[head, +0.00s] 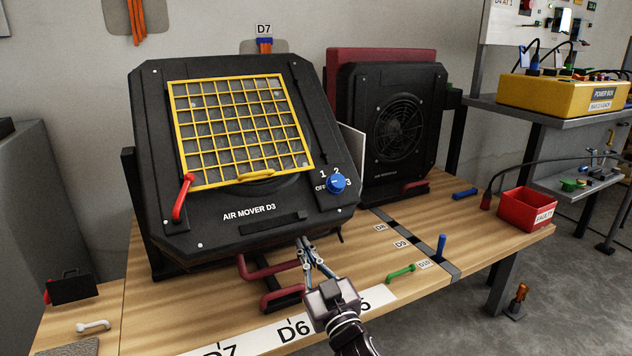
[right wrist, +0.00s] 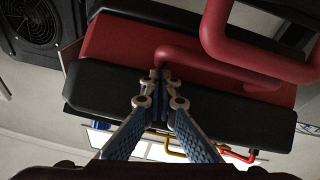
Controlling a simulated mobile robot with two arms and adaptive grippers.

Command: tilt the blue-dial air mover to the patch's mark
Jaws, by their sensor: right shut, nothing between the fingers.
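The blue-dial air mover (head: 230,225), labelled AIR MOVER D3, is a large black box leaning back on the bench, with a yellow grille on its face. A red lever (head: 183,197) is at the grille's lower left. Dark red bars (head: 270,268) stick out below its front. My right gripper (head: 303,245) is shut and empty at its lower front edge, next to these bars. In the right wrist view the fingertips (right wrist: 161,76) are close to a dark red bar; contact is unclear. My left gripper is out of view.
A second black air mover (head: 398,120) stands behind to the right. The wooden bench (head: 330,262) carries labels D6 to D10, a green handle (head: 400,272), a blue peg (head: 441,246) and a red bin (head: 527,208). A yellow power box (head: 562,95) is on the right shelf.

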